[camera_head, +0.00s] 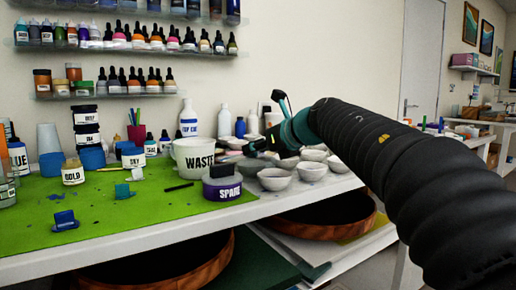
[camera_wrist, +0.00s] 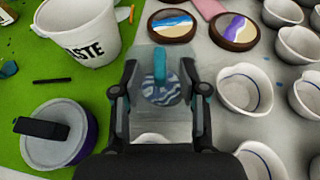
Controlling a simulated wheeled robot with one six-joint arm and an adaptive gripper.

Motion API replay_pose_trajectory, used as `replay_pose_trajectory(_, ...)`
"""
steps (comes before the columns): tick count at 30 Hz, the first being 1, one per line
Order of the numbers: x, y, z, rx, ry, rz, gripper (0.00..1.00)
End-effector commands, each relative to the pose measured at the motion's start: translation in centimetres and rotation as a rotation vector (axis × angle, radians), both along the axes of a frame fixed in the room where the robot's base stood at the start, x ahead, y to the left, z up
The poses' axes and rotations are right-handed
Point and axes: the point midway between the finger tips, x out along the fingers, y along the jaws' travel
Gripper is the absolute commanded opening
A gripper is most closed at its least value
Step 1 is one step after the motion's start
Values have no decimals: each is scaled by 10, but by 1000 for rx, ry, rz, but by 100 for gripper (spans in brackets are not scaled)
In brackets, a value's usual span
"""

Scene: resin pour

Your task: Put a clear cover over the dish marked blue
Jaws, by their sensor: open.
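In the wrist view a clear, squarish cover (camera_wrist: 146,61) with a teal upright handle (camera_wrist: 160,66) lies between the fingers of my gripper (camera_wrist: 160,92). My gripper is open, with one finger on each side of the handle and gaps between. A round blue-and-white swirled piece (camera_wrist: 160,94) shows through or beneath the cover; I cannot tell whether it is a dish. No blue label is readable on a dish. Several white dishes stand to the right, one (camera_wrist: 245,88) with a bluish line inside. In the head view my gripper (camera_head: 262,146) is beyond the SPARE tub, its tips unclear.
The WASTE cup (camera_head: 193,158) and purple SPARE tub (camera_head: 222,187) stand close on the left. White bowls (camera_head: 274,179) crowd the right. Two round painted pieces (camera_wrist: 172,25) (camera_wrist: 233,31) lie beyond the cover. The green mat (camera_head: 150,215) has bare room at its front.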

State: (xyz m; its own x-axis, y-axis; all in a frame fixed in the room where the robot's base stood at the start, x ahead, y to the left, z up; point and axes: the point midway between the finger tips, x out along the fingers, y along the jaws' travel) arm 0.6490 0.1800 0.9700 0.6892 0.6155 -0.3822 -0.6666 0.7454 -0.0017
Motion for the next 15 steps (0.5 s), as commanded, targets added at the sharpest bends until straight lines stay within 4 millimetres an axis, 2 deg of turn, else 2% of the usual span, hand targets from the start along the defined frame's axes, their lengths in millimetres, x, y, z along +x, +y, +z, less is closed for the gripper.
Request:
replay_pose_trajectory(8, -12, -11, 7, 0, -1, -2, 43)
replay_pose_trajectory(15, -44, -40, 25, 0, -3, -4, 43)
